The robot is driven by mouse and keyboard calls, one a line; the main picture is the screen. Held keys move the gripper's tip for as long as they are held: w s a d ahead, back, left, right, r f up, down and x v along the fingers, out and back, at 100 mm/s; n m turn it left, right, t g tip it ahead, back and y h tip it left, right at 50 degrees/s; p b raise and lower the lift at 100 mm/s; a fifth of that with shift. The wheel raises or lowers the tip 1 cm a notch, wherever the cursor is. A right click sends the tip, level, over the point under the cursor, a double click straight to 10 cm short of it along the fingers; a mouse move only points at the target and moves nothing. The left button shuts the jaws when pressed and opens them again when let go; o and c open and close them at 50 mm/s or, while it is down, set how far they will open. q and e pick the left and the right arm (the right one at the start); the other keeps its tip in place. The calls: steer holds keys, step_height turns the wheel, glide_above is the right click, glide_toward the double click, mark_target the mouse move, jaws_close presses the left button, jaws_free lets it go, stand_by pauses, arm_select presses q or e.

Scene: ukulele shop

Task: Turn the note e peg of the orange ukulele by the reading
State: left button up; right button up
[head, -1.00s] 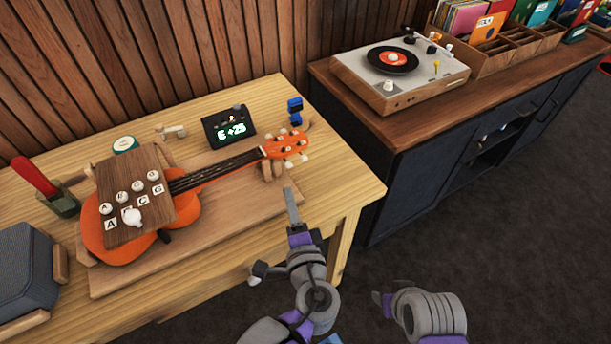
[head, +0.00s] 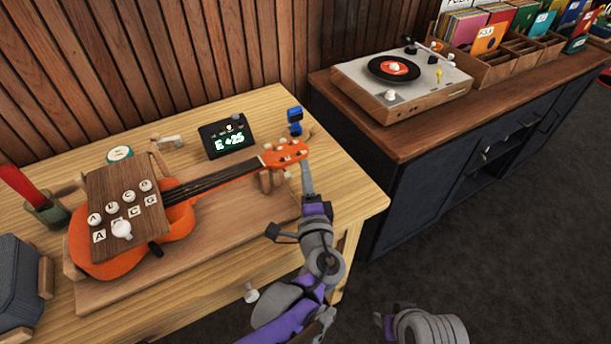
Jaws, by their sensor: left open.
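The orange ukulele (head: 180,222) lies on a wooden stand on the table, with its headstock (head: 285,153) toward the right. Small pegs show at the headstock; the near ones are partly hidden behind my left gripper, and I cannot tell which is the E peg. A black tuner (head: 226,136) behind the neck reads "E +25" in green. A wooden board (head: 128,190) over the body carries white knobs and letter tags, with A, C and G readable. My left gripper (head: 288,196) is open, one finger upright beside the headstock; contact is unclear. My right gripper (head: 386,322) is low right, its jaws unclear.
A blue object (head: 295,120) stands behind the headstock. A green cup with a red handle (head: 45,208) and a grey speaker (head: 18,283) are at left.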

arm_select(q)
steer(key=shift+w, duration=0.1)
jaws_close()
stand_by(0.5)
steer(key=shift+r+m+g+p, duration=0.2)
steer(key=shift+m+g+p, duration=0.1)
steer(key=shift+m+p, duration=0.4)
steer(key=shift+r+m+g+p, duration=0.15)
steer(key=shift+m+g+p, duration=0.25)
steer(key=shift+m+p, duration=0.5)
steer(key=m+g+p, duration=0.1)
steer(key=m, duration=0.1)
steer(key=shift+m, duration=0.3)
steer(key=shift+d+m+g+y+p, duration=0.1)
steer(key=shift+m+g+y+p, duration=0.5)
steer(key=shift+m, duration=0.3)
